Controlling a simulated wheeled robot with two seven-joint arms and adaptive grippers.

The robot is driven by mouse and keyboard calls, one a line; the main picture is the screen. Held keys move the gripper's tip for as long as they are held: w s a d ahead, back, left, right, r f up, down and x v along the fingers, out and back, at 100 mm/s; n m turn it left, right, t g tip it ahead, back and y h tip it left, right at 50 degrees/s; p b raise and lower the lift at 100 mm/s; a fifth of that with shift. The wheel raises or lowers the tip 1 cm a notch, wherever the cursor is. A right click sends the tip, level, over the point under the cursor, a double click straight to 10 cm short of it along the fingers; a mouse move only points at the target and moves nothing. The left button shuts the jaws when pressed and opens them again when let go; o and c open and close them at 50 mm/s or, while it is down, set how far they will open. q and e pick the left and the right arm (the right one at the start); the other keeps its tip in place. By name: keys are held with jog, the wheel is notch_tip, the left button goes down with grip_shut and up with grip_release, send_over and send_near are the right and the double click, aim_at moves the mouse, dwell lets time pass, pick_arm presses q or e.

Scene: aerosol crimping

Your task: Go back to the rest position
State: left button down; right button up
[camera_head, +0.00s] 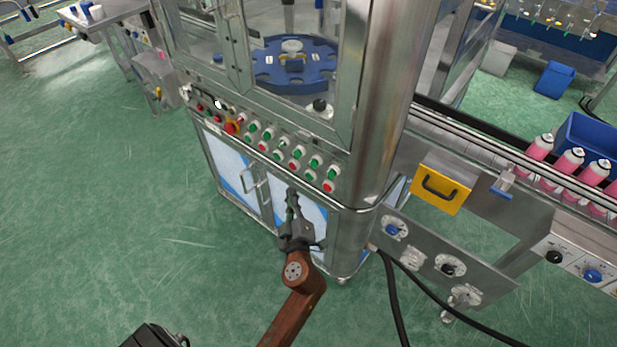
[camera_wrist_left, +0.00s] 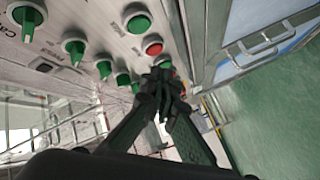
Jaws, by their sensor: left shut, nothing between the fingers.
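My left gripper (camera_head: 292,205) shows in the head view in front of the crimping machine's lower cabinet doors, below the control panel (camera_head: 262,145). It is shut and empty, with its fingers pointing up toward the panel. In the left wrist view the fingertips of this gripper (camera_wrist_left: 164,85) meet in front of the panel, close to its green knobs and red buttons. The fingertips partly hide some controls, so I cannot tell whether they touch one.
The steel machine with a blue turntable (camera_head: 295,62) inside stands ahead. A conveyor (camera_head: 478,147) carries pink cans (camera_head: 570,162) at the right. A yellow box with a handle (camera_head: 441,188) and black cables (camera_head: 393,295) are nearby. Green floor (camera_head: 110,190) is clear at the left.

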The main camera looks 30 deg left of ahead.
pick_arm(q)
jog(key=shift+s+d+f, duration=0.1)
jog(key=shift+d+f, duration=0.1)
jog(key=shift+f, duration=0.1)
